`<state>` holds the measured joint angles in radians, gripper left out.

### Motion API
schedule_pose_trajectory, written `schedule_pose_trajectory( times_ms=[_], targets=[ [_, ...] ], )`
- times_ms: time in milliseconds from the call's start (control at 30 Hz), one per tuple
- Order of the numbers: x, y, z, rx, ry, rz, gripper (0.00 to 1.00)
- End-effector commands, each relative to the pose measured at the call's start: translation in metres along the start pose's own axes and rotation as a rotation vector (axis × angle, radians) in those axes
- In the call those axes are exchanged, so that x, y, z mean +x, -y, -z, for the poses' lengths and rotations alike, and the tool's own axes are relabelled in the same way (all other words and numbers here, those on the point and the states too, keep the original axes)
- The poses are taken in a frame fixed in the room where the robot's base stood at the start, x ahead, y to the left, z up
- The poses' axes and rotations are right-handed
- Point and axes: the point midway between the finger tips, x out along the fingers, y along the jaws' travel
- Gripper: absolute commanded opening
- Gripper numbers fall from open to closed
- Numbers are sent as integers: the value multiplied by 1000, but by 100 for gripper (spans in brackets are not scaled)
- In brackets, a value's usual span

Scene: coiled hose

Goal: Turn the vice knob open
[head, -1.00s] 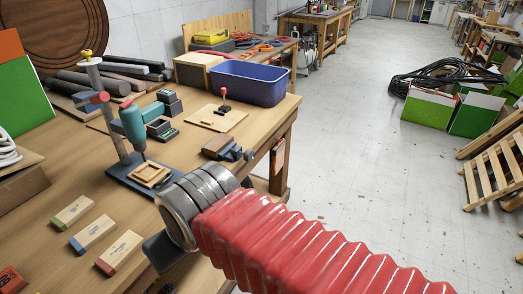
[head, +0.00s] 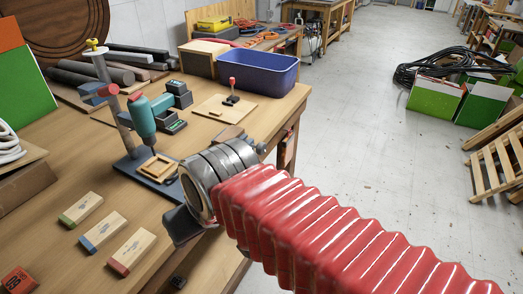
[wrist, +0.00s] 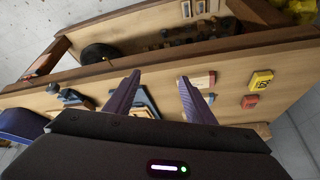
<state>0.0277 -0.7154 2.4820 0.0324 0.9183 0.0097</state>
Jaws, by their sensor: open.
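The vice (head: 230,134) is a small teal and grey bench vice at the right front edge of the workbench. In the head view my red-sleeved arm covers much of it, and a dark end, perhaps its knob, shows just past the arm. In the wrist view a small teal and dark shape that looks like the vice (wrist: 70,96) lies left of my fingers, near the bench edge. My gripper (wrist: 156,98) has its two purple fingers wide apart with nothing between them. It is above the bench and apart from the vice. In the head view the fingers are hidden.
The workbench (head: 65,255) holds a drill press (head: 142,120), several coloured wood blocks (head: 103,230), a blue bin (head: 256,80) and a board with a red-knobbed lever (head: 232,90). A coiled black hose (head: 440,72) lies on green boxes. Open floor is to the right.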

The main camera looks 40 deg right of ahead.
Motion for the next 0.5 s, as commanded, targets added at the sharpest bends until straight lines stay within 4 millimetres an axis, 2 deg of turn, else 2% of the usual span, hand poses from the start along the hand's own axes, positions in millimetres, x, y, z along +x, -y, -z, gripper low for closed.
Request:
schedule_pose_trajectory(
  times_ms=[500],
  targets=[
    [41, -27, 26, 552, 296, 147, 55]
  ],
)
